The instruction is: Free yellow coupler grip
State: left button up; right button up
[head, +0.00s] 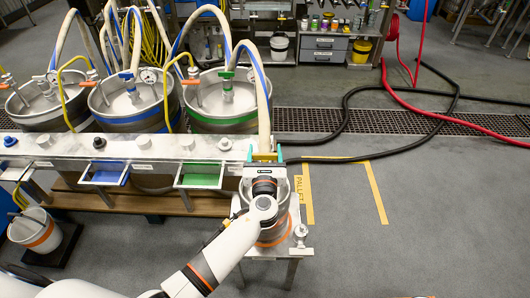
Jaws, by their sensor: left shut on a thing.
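The yellow coupler grip (265,157) sits at the lower end of a pale hose with a blue stripe, above a small steel keg (283,220) with an orange band. My left gripper (265,153) reaches over this keg, with teal fingertips on either side of the yellow grip. It is shut on the grip. My gripper body and wrist hide most of the keg's top, so I cannot tell how the coupler meets it. My right gripper is not in view.
A metal rail (130,147) with blue and green trays runs left of the small keg. Several large kegs (222,98) with hoses stand behind it. A white bucket (36,229) is at the left. The floor right of the yellow pallet marking (376,192) is clear.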

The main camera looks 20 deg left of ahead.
pick_arm(q)
jog(key=o, duration=1)
jog(key=shift+r, duration=0.1)
jog(key=shift+s, duration=0.1)
jog(key=v, duration=1.1)
jog(key=shift+s+d, duration=0.15)
jog(key=shift+s, duration=0.25)
